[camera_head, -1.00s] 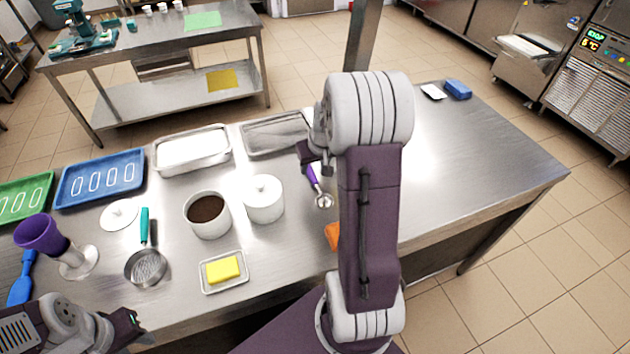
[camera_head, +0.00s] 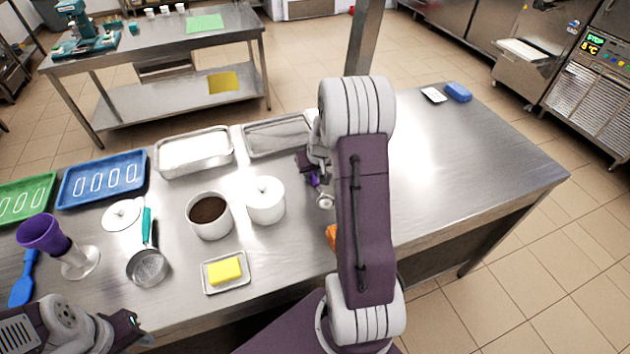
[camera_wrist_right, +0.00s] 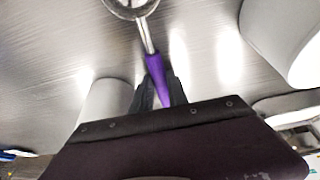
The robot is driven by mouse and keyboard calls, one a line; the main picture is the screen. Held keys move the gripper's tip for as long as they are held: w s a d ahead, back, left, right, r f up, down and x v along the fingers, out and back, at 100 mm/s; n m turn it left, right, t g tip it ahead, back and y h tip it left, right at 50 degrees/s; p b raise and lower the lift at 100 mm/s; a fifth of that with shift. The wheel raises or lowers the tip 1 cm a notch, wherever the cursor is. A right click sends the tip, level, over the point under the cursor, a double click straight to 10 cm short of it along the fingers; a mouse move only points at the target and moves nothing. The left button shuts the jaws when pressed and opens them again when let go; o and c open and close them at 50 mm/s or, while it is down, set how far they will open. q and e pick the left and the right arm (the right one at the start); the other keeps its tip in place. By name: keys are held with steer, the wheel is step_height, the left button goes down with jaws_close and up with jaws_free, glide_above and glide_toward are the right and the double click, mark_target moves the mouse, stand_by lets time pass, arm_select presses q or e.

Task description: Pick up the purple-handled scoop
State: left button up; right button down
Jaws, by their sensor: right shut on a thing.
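The purple-handled scoop (camera_head: 326,202) has a round metal bowl and lies near the table's middle, partly hidden by my right arm. My right gripper (camera_head: 312,175) is shut on its purple handle. In the right wrist view the handle (camera_wrist_right: 156,72) sits between the two dark fingers (camera_wrist_right: 156,95), with the metal shaft and bowl pointing away towards the top edge. I cannot tell whether the scoop touches the table. My left gripper (camera_head: 132,326) is low at the left, over the table's front edge, away from the scoop; its jaw opening is unclear.
A white lidded pot (camera_head: 266,202) stands just left of the scoop, beside a pot of brown content (camera_head: 209,218). A metal tray (camera_head: 277,134) lies behind. An orange item (camera_head: 331,236) is partly hidden by my arm. The table's right side (camera_head: 470,165) is mostly clear.

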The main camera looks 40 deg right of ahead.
mark_target(313, 174)
step_height(313, 174, up, 4)
steer(key=shift+r+p, duration=0.1)
steer(key=shift+p, duration=0.2)
steer(key=s+r+b, duration=0.1)
steer(key=s+r, duration=0.5)
steer(key=s, duration=0.5)
steer(key=shift+s+a+r, duration=0.25)
steer(key=shift+s+r, duration=0.15)
